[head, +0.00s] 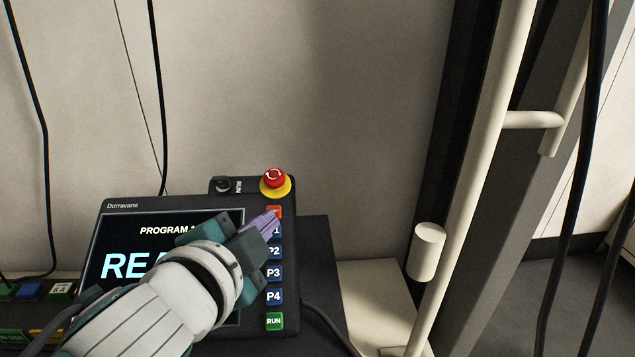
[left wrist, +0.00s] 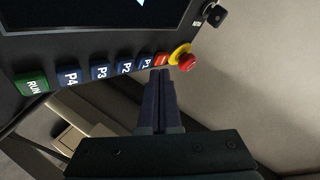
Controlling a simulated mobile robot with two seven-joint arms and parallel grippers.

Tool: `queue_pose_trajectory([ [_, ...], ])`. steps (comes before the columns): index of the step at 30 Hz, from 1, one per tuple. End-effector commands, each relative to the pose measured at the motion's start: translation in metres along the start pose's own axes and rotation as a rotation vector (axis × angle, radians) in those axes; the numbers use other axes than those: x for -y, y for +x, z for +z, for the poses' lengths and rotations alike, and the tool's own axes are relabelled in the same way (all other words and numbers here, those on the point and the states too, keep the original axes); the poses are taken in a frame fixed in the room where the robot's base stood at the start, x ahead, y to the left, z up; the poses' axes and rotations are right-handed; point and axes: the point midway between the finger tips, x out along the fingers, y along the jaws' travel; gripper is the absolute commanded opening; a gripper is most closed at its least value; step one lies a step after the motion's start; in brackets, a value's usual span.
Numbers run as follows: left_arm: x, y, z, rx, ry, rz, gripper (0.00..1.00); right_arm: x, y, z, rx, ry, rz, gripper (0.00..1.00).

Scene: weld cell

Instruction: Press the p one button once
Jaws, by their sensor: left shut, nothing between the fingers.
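The P1 button (head: 277,231) is a blue square key in the right-hand column of the dark control pendant (head: 119,207). My left gripper (head: 268,220) partly covers it in the head view. The P1 button also shows in the left wrist view (left wrist: 146,63), just beyond the fingertips. My left gripper (left wrist: 160,75) is shut and empty, its purple fingers together near the P1 button and the red button (head: 274,211) above it. I cannot tell whether the tips touch a button. My right gripper is not in view.
Below are the P2 (head: 274,251), P3 (head: 274,273), P4 (head: 274,297) and green RUN (head: 274,321) buttons. A red emergency stop (head: 274,178) on a yellow base and a key switch (head: 222,185) sit above. My arm partly hides the screen (head: 120,240). A pale post (head: 485,150) stands right.

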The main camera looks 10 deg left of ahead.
Motion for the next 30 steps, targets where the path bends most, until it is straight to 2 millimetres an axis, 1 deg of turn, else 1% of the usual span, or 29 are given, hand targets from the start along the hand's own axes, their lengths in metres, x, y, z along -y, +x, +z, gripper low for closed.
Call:
queue_pose_trajectory([
  [1,0.002,-0.002,-0.001,0.0,0.0,0.0,0.0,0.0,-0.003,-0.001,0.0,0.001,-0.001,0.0],
  [11,0.002,-0.002,-0.002,-0.001,0.0,0.0,0.0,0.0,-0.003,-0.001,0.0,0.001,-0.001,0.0],
  [14,0.005,-0.005,-0.005,-0.001,0.0,0.0,0.0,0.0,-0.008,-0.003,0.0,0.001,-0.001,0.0],
  [25,0.025,-0.031,-0.024,-0.001,0.0,0.001,0.0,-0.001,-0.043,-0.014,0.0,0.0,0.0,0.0],
  [27,0.027,-0.035,-0.027,-0.002,0.001,0.0,0.0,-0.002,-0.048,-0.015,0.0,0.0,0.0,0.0],
  [30,0.027,-0.037,-0.028,-0.001,0.001,0.0,0.0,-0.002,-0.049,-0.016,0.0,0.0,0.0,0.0],
])
